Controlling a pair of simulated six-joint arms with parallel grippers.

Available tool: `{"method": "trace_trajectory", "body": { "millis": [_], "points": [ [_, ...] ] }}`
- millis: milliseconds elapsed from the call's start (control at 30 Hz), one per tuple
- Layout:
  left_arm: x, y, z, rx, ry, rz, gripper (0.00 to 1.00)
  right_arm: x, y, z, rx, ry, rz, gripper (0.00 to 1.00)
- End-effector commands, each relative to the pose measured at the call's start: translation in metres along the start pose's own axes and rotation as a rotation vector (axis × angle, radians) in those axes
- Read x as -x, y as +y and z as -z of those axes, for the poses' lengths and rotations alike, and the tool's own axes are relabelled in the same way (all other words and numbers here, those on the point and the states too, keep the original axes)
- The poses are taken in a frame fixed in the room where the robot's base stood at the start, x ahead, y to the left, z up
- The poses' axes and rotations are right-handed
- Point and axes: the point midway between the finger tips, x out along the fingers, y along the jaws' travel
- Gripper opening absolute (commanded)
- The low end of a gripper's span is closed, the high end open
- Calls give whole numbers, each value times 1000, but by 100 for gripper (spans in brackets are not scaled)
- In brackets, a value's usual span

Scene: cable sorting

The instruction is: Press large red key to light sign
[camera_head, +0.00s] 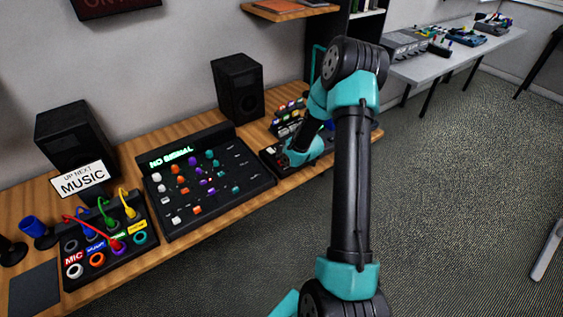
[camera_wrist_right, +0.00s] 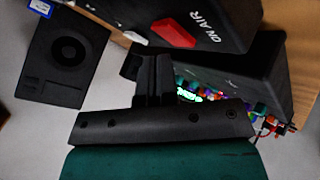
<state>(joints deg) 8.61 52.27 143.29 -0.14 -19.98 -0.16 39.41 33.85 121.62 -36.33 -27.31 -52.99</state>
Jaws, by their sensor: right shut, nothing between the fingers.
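The large red key (camera_wrist_right: 173,33) sits on a black box (camera_wrist_right: 215,12) marked ON AIR in the right wrist view. My right gripper (camera_wrist_right: 154,62) is shut and empty, with its fingertips close beside the box near the key. I cannot tell whether they touch it. In the head view my right arm reaches to the black box at the right end of the wooden desk, and the wrist hides much of that box. The wall sign (camera_head: 115,4), cut off by the top edge, shows dull red letters on black and looks unlit. My left gripper is not in view.
A mixer (camera_head: 205,185) with a NO SIGNAL display stands on the desk (camera_head: 120,262), left of my right wrist. A patch box (camera_head: 105,245) with coloured cables is further left. Two black speakers (camera_head: 238,88) stand behind. A grey side table (camera_head: 450,62) is at the back right.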

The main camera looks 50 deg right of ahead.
Motion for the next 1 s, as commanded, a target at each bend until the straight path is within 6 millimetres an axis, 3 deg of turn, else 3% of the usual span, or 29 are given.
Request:
{"method": "trace_trajectory", "body": {
  "millis": [1000],
  "points": [
    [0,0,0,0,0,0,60,-6,-4,-5,0,0,0,0]
  ]
}}
